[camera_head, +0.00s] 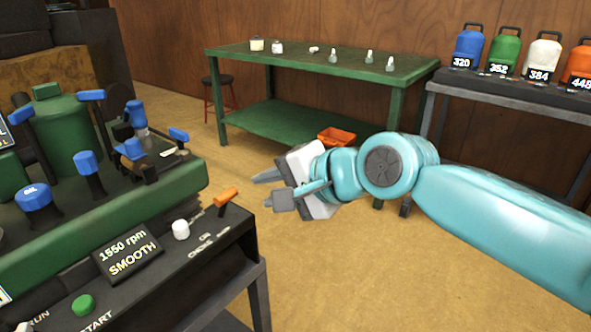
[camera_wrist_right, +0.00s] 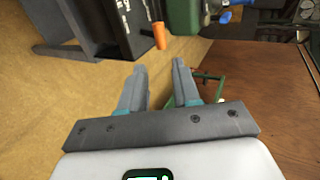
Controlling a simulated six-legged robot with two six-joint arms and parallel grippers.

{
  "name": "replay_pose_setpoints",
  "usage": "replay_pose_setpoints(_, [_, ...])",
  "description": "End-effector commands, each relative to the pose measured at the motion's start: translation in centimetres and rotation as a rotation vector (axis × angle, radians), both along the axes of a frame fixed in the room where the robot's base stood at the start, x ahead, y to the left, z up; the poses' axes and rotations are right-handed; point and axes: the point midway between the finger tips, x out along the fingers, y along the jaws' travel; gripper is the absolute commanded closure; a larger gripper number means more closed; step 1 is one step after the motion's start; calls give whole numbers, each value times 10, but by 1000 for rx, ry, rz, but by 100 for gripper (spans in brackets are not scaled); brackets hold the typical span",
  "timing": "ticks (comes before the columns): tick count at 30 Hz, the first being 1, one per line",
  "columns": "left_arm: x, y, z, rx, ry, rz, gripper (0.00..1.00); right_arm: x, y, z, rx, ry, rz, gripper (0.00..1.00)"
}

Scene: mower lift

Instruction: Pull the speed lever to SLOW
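A lever with an orange handle (camera_head: 226,197) stands at the right end of the black control panel (camera_head: 215,255); its label is too small to read, so I cannot tell for sure that it is the speed lever. The orange handle (camera_wrist_right: 159,36) also shows in the wrist view, beyond my fingertips. My right gripper (camera_head: 265,188) is open and empty, to the right of the orange handle and apart from it. The wrist view shows a clear gap between its two fingers (camera_wrist_right: 159,68). My left gripper is not in view.
The panel also has a white knob (camera_head: 181,229), a green START button (camera_head: 83,305) and a display (camera_head: 129,256) reading 1550 rpm SMOOTH. Behind it is a green machine (camera_head: 120,225) with blue-handled levers. A green table (camera_head: 300,62) and a rack (camera_head: 510,100) with coloured canisters stand farther back.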

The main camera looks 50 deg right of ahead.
Motion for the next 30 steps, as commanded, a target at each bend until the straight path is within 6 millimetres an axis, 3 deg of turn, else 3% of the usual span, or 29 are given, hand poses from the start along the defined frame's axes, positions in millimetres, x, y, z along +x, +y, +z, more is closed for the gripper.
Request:
replay_pose_setpoints(4, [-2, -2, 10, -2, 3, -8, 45, -28, -3, 19, 0, -3, -2, 68])
replay_pose_setpoints(10, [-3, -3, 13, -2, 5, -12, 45, -46, -4, 28, 0, 0, -1, 68])
replay_pose_setpoints(30, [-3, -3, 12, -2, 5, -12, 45, -43, -3, 22, 3, 20, 6, 68])
